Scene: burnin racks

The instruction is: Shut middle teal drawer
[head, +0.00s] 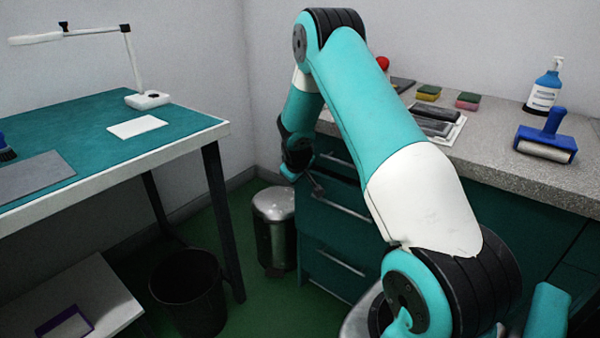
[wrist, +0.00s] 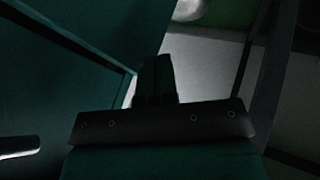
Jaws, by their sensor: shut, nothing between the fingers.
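The teal drawer unit stands under the grey counter in the head view. Its middle drawer (head: 335,222) has a pale bar handle; how far it stands out is hard to tell, as my arm covers part of the unit. My gripper (head: 318,187) points down beside the upper end of that handle. In the wrist view my gripper (wrist: 155,78) is dark, with its fingers together and nothing between them. A dark teal panel (wrist: 60,85) fills the left there, with a bright handle end (wrist: 18,147) at the lower left. Contact with the drawer cannot be told.
A metal pedal bin (head: 275,225) stands just left of the drawers, and a black bin (head: 190,290) under the teal-topped table (head: 90,140). The counter (head: 490,150) holds sponges, a blue roller and a spray bottle. Green floor shows between table and drawers.

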